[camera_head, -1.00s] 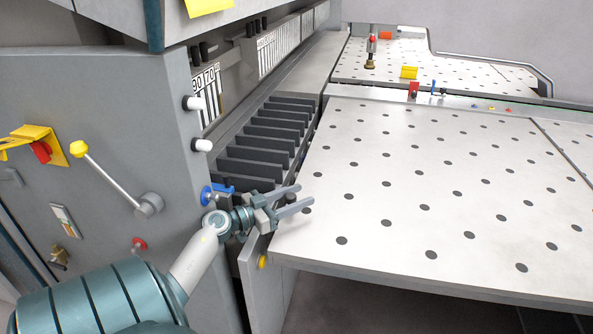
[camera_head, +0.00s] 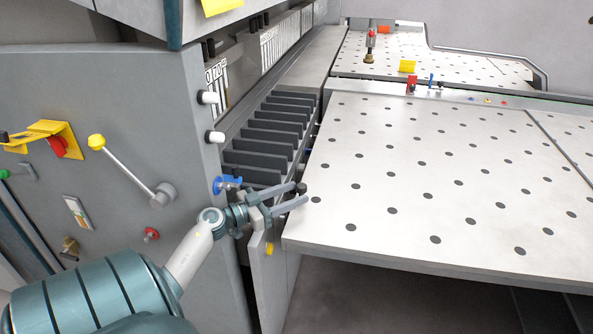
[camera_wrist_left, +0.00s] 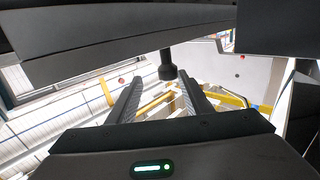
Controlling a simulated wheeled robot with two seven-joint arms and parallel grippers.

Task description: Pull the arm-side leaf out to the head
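Several dark grey upright leaves (camera_head: 262,145) stand in a row between the grey machine body and the perforated table in the head view. A small black knob (camera_head: 301,188) sits at the near end of this row, by the table's corner; which leaf it belongs to I cannot tell. My left gripper (camera_head: 299,194) is open, its two fingers pointing right, with the knob by their tips. In the left wrist view the black knob (camera_wrist_left: 167,66) hangs just beyond the open, empty fingers of the left gripper (camera_wrist_left: 159,88). My right gripper does not show.
The perforated table (camera_head: 420,180) lies right of the leaves, its near corner close to my fingers. The machine body (camera_head: 125,115) rises on the left with a yellow-knobbed lever (camera_head: 130,170) and white knobs. A blue fitting (camera_head: 226,184) sits just above my left wrist.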

